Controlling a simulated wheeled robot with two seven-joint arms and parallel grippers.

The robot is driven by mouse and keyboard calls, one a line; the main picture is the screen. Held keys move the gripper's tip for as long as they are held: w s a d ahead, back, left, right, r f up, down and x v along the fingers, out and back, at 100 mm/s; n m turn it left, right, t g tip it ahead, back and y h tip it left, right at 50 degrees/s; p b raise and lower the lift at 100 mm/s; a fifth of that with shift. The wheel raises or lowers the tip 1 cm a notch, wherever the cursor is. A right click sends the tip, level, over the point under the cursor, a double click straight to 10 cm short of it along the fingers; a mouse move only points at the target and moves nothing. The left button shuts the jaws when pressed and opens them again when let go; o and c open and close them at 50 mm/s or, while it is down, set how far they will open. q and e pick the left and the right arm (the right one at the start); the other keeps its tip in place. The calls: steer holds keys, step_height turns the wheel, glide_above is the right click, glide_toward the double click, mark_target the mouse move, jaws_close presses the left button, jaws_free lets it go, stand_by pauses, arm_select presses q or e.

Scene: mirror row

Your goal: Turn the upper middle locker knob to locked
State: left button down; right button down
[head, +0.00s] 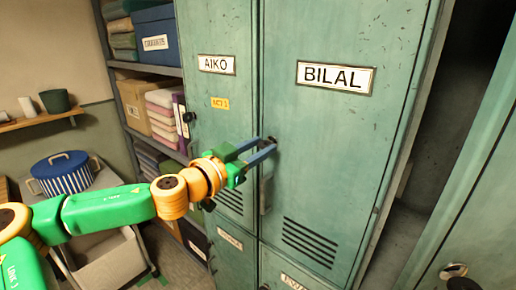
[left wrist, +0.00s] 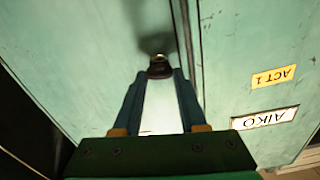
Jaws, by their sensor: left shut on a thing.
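The upper middle locker is the green metal door labelled BILAL (head: 350,150) in the head view. Its small dark knob (head: 271,139) is at the door's left edge, above a pull handle. My left gripper (head: 268,150) reaches it from the left, its blue fingers at the knob. In the left wrist view the dark round knob (left wrist: 159,66) sits between the fingertips of my left gripper (left wrist: 160,76), which are shut on it. The fingers partly cover the knob, and I cannot read its turn position. My right gripper is not in view.
The AIKO locker (head: 215,100) stands left of BILAL, with an ACT 1 sticker (head: 220,103). A dark opening (head: 440,130) lies right of BILAL, beside another green panel (head: 480,220). Shelves with a blue bin (head: 156,34) and a striped pot (head: 65,175) are at left.

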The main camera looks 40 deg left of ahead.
arm_select(q)
steer(key=m, duration=0.3)
steer(key=shift+d+m, duration=0.1)
steer(key=shift+m, duration=0.2)
steer(key=m, duration=0.4)
steer(key=shift+m, duration=0.3)
steer(key=m, duration=0.4)
steer(key=shift+f+m, duration=0.1)
steer(key=shift+m, duration=1.9)
steer(key=shift+c, duration=2.3)
jaws_free()
steer(key=shift+w+f, duration=0.1)
steer(key=shift+d, duration=0.1)
